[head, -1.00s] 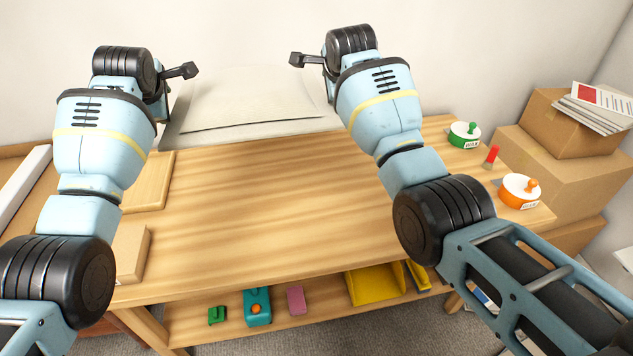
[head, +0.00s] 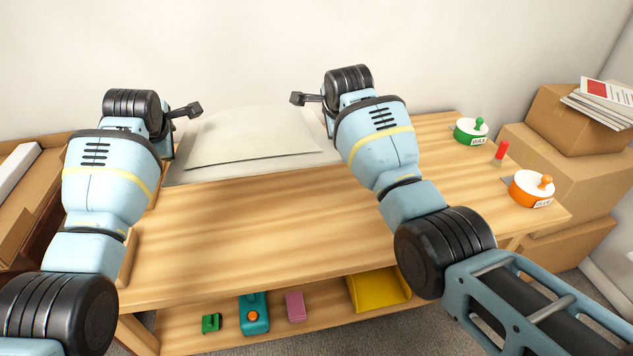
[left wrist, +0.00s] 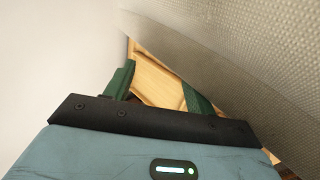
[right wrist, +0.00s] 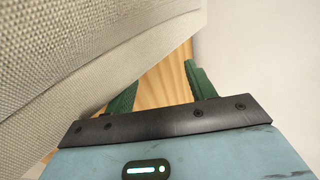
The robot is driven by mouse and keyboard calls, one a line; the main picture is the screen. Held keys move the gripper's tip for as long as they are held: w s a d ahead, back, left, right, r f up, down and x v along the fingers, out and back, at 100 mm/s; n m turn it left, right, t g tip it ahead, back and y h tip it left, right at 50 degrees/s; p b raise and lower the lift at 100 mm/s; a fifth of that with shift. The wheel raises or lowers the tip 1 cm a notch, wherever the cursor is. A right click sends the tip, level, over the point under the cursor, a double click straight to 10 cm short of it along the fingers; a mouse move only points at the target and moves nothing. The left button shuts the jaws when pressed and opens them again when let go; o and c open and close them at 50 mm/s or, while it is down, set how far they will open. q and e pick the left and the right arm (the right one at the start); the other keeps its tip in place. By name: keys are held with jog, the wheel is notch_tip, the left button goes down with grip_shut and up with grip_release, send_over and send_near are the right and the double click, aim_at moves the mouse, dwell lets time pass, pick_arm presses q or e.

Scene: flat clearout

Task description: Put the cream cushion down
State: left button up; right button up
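The cream cushion (head: 255,138) lies flat at the far side of the wooden table (head: 250,225), between my two grippers. A paler strip shows below its front edge; I cannot tell whether it is the cushion's side. My left gripper (head: 186,110) is at the cushion's left and my right gripper (head: 304,98) at its right. In the left wrist view the cushion (left wrist: 240,50) fills the right, beside open green fingers (left wrist: 158,88). In the right wrist view it (right wrist: 80,60) fills the left, beside open fingers (right wrist: 162,88). Whether the cushion touches the table is hidden.
A green-and-white tin (head: 470,132), a red cylinder (head: 501,152) and an orange-and-white tin (head: 531,188) stand at the table's right. Cardboard boxes (head: 550,165) are stacked beyond. The lower shelf holds a yellow tray (head: 378,290) and small items. The table's middle is clear.

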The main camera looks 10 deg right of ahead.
pick_arm(q)
jog(key=f, duration=0.1)
jog(key=d+f+b, duration=0.1)
jog(key=f+b, duration=0.1)
jog(key=f, duration=0.1)
jog(key=shift+s+d, duration=0.1)
jog(key=shift+d, duration=0.15)
pick_arm(e)
jog(key=f, duration=0.1)
jog(key=a+f, duration=0.1)
jog(key=f, duration=0.2)
jog(key=shift+s+a+f, duration=0.1)
jog(key=shift+a, duration=0.15)
pick_arm(q)
jog(key=shift+f, duration=0.1)
jog(key=shift+a, duration=1)
pick_arm(e)
jog(key=shift+d, duration=1.05)
pick_arm(q)
jog(key=o, duration=0.5)
jog(key=shift+a, duration=0.2)
pick_arm(e)
jog(key=shift+o, duration=0.6)
jog(key=shift+d, duration=0.15)
jog(key=o, duration=0.4)
jog(key=shift+c, duration=0.2)
pick_arm(q)
jog(key=shift+s, duration=0.1)
